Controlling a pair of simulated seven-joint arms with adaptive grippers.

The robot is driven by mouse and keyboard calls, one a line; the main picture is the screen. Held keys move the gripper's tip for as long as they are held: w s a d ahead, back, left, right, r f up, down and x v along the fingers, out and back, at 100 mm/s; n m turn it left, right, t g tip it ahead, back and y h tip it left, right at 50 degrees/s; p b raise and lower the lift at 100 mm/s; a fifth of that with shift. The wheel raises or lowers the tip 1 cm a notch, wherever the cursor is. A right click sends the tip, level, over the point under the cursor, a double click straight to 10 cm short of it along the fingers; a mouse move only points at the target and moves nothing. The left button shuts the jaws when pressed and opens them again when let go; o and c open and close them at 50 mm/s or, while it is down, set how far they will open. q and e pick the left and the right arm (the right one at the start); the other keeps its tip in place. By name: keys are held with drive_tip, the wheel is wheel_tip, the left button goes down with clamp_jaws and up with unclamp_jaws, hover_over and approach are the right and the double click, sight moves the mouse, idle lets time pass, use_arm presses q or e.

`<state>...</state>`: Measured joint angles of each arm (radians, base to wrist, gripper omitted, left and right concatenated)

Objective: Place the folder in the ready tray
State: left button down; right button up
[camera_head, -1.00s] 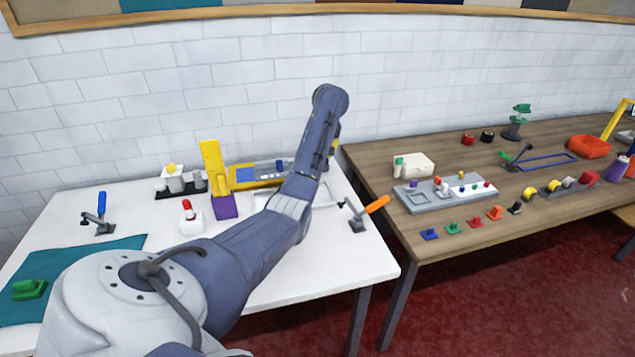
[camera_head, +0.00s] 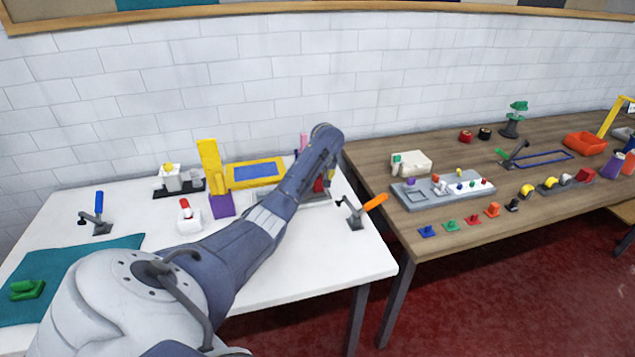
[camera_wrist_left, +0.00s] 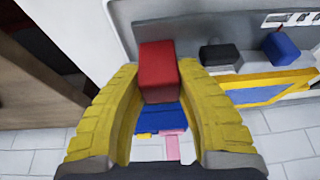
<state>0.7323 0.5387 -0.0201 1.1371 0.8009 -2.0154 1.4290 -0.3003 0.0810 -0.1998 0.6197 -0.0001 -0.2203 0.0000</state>
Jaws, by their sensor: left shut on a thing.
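The folder, which I take to be the grey board with a red block (camera_wrist_left: 158,70), a black block and a blue block (camera_wrist_left: 281,48) on it, is at my left gripper (camera_wrist_left: 165,110). The yellow fingers are shut about the red block. In the head view a bit of red (camera_head: 318,185) shows beside the arm, which hides most of the board and the fingers. A pale grey tray (camera_head: 262,196), which I take to be the ready tray, lies under and beside the arm. I cannot tell whether the board rests in it. My right gripper is out of view.
A yellow-rimmed tray with a blue floor (camera_head: 255,172) lies behind. A yellow upright on a purple base (camera_head: 220,203) stands to the left. An orange-handled clamp (camera_head: 360,212) stands close at the right edge. The white table's front is partly clear.

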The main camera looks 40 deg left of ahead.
use_arm(q)
drive_tip(key=shift+f, duration=0.35)
drive_tip(key=c, duration=1.1)
unclamp_jaws()
drive_tip(key=shift+o, duration=0.2)
drive_tip(key=v, duration=1.2)
